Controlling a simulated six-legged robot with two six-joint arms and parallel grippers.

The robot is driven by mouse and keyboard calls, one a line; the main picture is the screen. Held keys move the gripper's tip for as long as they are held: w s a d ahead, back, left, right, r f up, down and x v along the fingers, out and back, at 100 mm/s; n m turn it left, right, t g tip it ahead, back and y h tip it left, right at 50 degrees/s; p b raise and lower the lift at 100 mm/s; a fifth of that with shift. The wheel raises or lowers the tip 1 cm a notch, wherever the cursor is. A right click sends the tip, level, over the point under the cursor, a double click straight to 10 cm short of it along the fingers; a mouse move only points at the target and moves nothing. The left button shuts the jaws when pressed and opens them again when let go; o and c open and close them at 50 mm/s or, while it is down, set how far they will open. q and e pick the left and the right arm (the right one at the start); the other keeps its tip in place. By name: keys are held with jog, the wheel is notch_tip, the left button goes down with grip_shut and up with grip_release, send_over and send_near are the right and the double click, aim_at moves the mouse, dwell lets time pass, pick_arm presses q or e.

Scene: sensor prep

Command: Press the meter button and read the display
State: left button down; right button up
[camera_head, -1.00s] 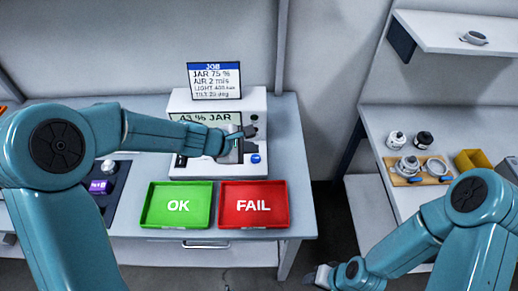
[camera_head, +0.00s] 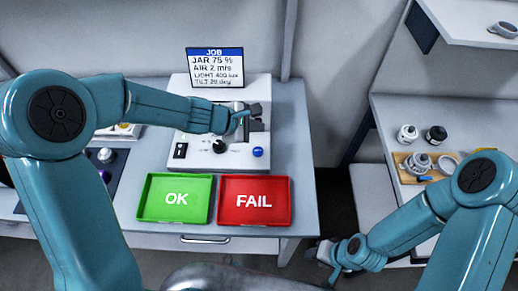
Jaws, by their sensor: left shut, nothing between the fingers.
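The white meter box (camera_head: 236,161) stands at the back of the table. Its front has a blue button (camera_head: 258,152), a black knob (camera_head: 219,146) and a small black switch (camera_head: 181,150). My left arm crosses in front of the meter, and no display reading shows now. My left gripper (camera_head: 248,114) is shut and empty, in front of the meter's upper right part, above the blue button in the picture. I cannot tell whether it touches the meter. My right gripper (camera_head: 326,256) is low, off the table's right side; its jaw state is unclear.
A job card (camera_head: 215,67) reads JAR 75 %, AIR 2 m/s, LIGHT 400 lux, TILT 20 deg. A green OK tray (camera_head: 176,214) and red FAIL tray (camera_head: 254,218) lie in front of the meter. A side bench (camera_head: 388,112) holds jars and cups. A gap separates it from the table.

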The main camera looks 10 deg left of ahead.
aim_at(256, 153)
pick_arm(q)
jog(key=f+b, duration=0.2)
jog(key=f, duration=0.1)
jog(key=f+b, duration=0.6)
jog(key=shift+w+a, duration=0.2)
jog(key=shift+w, duration=0.1)
jog(key=shift+s+d+r, duration=0.1)
jog(key=shift+s+r, duration=0.05)
jog(key=shift+s, duration=0.05)
jog(key=shift+w, duration=0.15)
dwell(0.4)
jog(key=shift+f, duration=0.2)
dwell(0.7)
jog(key=shift+f+b, duration=0.3)
jog(key=shift+b, duration=0.25)
